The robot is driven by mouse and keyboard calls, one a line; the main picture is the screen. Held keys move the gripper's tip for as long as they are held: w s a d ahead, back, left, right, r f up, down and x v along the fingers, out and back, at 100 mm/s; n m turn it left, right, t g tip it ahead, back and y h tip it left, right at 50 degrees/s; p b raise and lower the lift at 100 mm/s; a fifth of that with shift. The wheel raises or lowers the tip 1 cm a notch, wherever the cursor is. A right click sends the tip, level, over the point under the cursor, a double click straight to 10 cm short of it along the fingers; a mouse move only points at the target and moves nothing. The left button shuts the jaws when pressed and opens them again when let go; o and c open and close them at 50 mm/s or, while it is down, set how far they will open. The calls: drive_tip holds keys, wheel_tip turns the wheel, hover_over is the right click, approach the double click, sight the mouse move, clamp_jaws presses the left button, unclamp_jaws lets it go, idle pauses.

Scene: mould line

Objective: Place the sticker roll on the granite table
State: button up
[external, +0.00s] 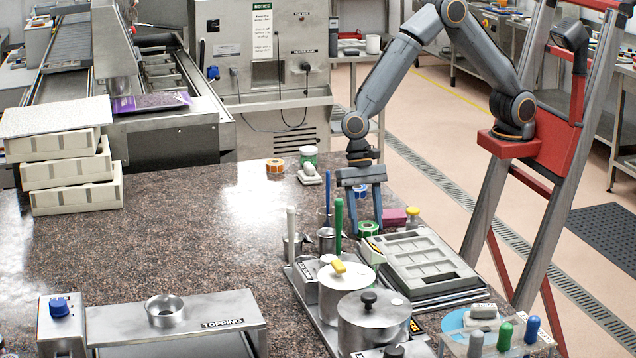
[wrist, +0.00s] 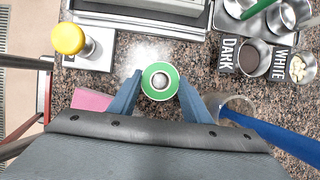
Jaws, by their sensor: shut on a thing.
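The sticker roll (external: 368,228) is a small ring with a green face and a pale core. My gripper (external: 366,218) points down over the right side of the brown speckled granite table (external: 150,240) and is shut on the roll. In the wrist view the roll (wrist: 160,66) sits between the blue fingertips of my gripper (wrist: 158,88), over the granite (wrist: 205,78). The roll is low, at or just above the table top; I cannot tell if it touches.
A grey mould tray (external: 420,262), steel pots (external: 372,322) and tall-handled tools (external: 339,225) are close in front. The table's middle is clear.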

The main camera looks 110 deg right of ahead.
drive_tip(key=shift+f, duration=0.1)
drive_tip(key=o, duration=1.1)
drive_tip(key=shift+c, duration=0.2)
drive_tip(key=b+v, duration=0.3)
drive_tip(key=v, duration=0.9)
drive_tip(key=s+d+f+n+h, duration=0.2)
drive_tip(key=s+d+f+n, duration=0.1)
drive_tip(key=s+d+n, duration=0.4)
drive_tip(key=s+d+f+n+t+h, duration=0.1)
drive_tip(key=s+d+f+n, duration=0.3)
drive_tip(key=s+n, duration=0.7)
drive_tip(key=s+d+h, duration=0.1)
drive_tip(key=s+d, duration=0.1)
drive_tip(key=s, duration=0.2)
drive_tip(key=shift+d+f, duration=0.3)
drive_tip(key=shift+d, duration=0.05)
